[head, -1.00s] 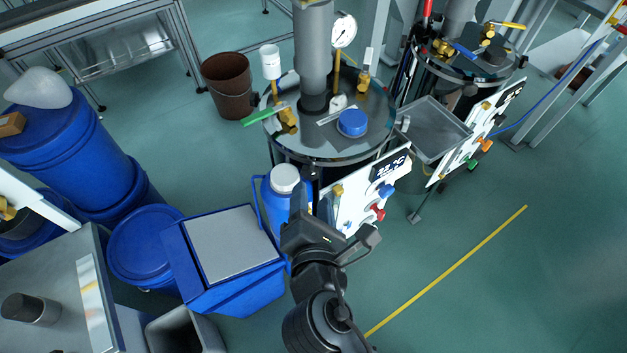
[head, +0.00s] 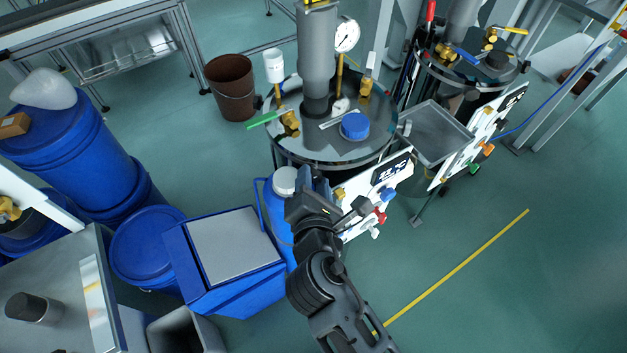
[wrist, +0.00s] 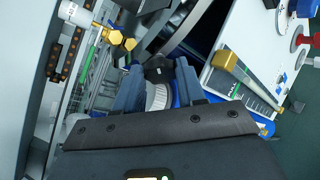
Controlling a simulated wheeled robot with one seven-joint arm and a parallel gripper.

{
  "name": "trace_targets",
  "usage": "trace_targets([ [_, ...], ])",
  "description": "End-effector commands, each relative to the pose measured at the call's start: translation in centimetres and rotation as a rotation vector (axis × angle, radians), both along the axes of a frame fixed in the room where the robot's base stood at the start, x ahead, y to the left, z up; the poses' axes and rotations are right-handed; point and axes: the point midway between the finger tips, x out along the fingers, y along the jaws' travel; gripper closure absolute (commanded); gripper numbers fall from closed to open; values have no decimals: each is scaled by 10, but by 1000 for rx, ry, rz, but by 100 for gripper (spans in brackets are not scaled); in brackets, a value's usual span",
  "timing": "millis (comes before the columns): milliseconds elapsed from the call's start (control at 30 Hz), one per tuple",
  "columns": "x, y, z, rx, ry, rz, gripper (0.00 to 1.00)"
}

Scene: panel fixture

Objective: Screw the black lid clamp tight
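The black lid clamp (wrist: 158,70) shows in the wrist view as a small dark piece just beyond and between my fingertips. In the head view my gripper covers the place at the near rim of the front vessel's lid (head: 345,155), so the clamp cannot be made out there. My gripper (wrist: 158,78) is open, with its two blue-grey fingers apart on either side of the clamp. No clear contact shows. In the head view my gripper (head: 318,184) is at the near rim, beside the white-capped blue bottle (head: 277,215).
A panel with a display and coloured knobs (head: 380,188) stands right of my gripper. A brass valve with a green handle (head: 288,122) and a blue cap (head: 355,126) are on the lid. A blue bin with a grey top (head: 235,245) is at left.

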Motion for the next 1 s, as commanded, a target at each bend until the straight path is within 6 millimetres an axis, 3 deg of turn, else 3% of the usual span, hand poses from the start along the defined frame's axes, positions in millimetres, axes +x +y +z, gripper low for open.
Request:
trace_targets([
  [200,0,0,0,0,1,-1,91],
  [633,-1,-2,-6,246,-48,-1,91],
  [967,-1,-2,-3,271,-51,0,91],
  [1000,-1,-2,-3,271,-51,0,60],
])
